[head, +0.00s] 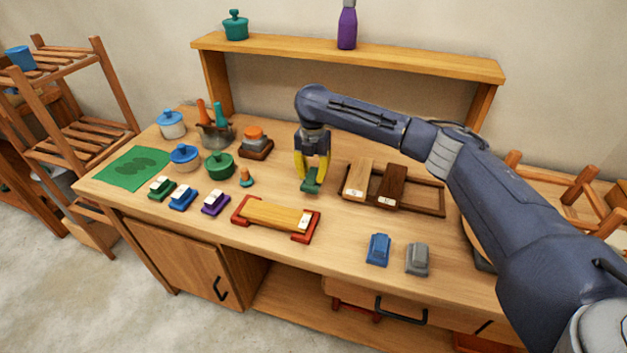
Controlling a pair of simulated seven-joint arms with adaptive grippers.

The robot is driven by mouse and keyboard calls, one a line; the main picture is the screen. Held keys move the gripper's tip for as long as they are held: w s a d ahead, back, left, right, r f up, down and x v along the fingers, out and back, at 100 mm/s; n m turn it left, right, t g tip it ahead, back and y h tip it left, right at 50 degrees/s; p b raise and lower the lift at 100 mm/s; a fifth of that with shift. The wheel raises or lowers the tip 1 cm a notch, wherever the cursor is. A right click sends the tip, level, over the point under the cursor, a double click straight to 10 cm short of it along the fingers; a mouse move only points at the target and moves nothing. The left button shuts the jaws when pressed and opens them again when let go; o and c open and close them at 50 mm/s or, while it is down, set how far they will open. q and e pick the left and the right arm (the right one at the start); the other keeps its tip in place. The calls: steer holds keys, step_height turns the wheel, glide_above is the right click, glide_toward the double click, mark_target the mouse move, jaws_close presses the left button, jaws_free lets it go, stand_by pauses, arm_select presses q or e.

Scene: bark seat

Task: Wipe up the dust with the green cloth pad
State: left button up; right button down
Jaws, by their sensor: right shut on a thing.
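My right gripper (312,170), with yellow fingers, reaches down over the middle of the bench. It is shut on a small dark green block-like thing (312,186), which looks like the green cloth pad. The pad is at or just above the bench top; I cannot tell whether it touches. I cannot make out dust clearly. A flat green sheet (112,179) with darker green patches lies at the bench's left end. My left gripper is not in view.
A yellow-topped block in a red frame (273,216) lies in front of the gripper. A wooden tray (428,206) with two boards is to its right. Blue (378,250) and grey (417,259) blocks stand front right.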

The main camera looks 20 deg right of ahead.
steer(key=shift+r, duration=1.75)
steer(key=shift+r, duration=0.1)
